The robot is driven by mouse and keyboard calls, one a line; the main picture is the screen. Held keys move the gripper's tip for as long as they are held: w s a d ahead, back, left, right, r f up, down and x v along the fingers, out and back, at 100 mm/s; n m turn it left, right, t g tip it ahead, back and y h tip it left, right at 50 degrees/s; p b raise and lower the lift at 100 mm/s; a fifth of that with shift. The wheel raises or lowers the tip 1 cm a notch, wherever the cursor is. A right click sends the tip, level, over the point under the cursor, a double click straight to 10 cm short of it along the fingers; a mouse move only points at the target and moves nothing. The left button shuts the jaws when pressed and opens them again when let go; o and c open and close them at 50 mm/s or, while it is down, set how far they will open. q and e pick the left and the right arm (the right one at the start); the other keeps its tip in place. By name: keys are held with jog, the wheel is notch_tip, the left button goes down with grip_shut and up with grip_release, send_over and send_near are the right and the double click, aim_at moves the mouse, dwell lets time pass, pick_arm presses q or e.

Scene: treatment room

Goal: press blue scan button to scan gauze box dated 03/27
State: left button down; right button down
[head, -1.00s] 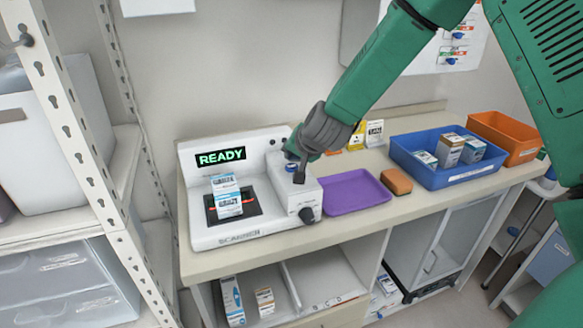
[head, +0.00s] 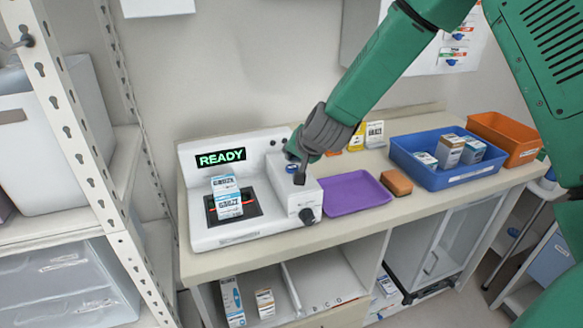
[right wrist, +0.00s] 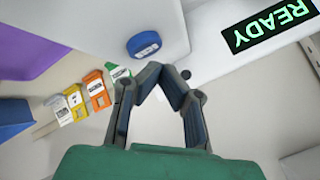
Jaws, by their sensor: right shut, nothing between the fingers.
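A white scanner (head: 240,232) stands on the counter, its display (head: 220,157) reading READY in green. A gauze box (head: 227,194) sits on its dark scan window, with red light beside it; its date is too small to read. The blue scan button (head: 291,168) is on top of the scanner's right block. In the right wrist view the blue button (right wrist: 144,44) is just beyond my fingertips. My right gripper (head: 299,181) is shut and empty, its fingertips close above the block beside the button; I cannot tell whether they touch it. My left gripper is not in view.
A purple tray (head: 352,193) and a brown sponge (head: 396,182) lie right of the scanner. A blue bin (head: 428,176) holds several boxes, with an orange bin (head: 503,140) behind. A metal shelf upright (head: 75,150) stands close at left.

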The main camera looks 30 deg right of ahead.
aim_at(292, 167)
jog(key=shift+f, duration=0.15)
jog(key=shift+f, duration=0.2)
jog(key=shift+f+b, duration=0.35)
jog(key=shift+f, duration=0.05)
dwell(0.6)
jog(key=shift+r, duration=0.1)
jog(key=shift+r+p, duration=0.75)
jog(key=shift+p, duration=0.05)
notch_tip(292, 167, up, 5)
jog(key=p, duration=0.4)
jog(key=shift+r+p, duration=0.1)
jog(key=shift+p, duration=0.25)
